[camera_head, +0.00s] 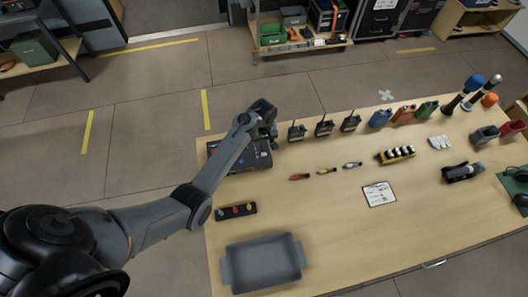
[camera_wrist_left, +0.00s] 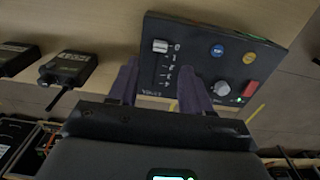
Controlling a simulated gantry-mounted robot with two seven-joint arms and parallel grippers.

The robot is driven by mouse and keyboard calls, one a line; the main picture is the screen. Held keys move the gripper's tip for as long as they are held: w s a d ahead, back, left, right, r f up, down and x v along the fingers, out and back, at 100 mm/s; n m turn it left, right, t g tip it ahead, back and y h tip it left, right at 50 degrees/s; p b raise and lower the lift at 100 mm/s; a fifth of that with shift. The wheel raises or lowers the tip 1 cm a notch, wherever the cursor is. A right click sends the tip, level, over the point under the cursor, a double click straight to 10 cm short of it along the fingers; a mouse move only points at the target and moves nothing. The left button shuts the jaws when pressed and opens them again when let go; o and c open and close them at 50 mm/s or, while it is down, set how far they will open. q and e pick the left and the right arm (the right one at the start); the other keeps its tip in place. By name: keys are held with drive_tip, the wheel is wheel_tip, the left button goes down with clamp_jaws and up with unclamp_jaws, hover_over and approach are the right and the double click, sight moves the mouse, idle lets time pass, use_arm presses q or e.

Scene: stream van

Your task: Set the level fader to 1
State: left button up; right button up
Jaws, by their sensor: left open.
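The dark control panel (camera_head: 258,160) lies at the left back edge of the table, partly hidden by my left arm in the head view. In the left wrist view the panel (camera_wrist_left: 215,68) fills the upper middle. Its level fader has a pale cap (camera_wrist_left: 160,46) at the upper end of a slot, with small marks beside it that I cannot read surely. My left gripper (camera_head: 264,112) is over the panel's far side. In the wrist view the left gripper (camera_wrist_left: 158,80) is open, with its fingers to either side of the slot's line and nothing between them. The cap is apart from the fingers.
The panel also has a blue button (camera_wrist_left: 217,51), a yellow button (camera_wrist_left: 249,58), a pale knob (camera_wrist_left: 222,88) and a red switch (camera_wrist_left: 250,88). Several radios (camera_head: 323,126) stand right of the panel. A grey tray (camera_head: 262,264) is at the table's near left.

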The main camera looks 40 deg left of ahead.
sight(264, 153)
use_arm(q)
wheel_tip(264, 153, down, 8)
drive_tip(key=shift+r+b, duration=0.25)
drive_tip(key=shift+b, duration=0.25)
clamp_jaws()
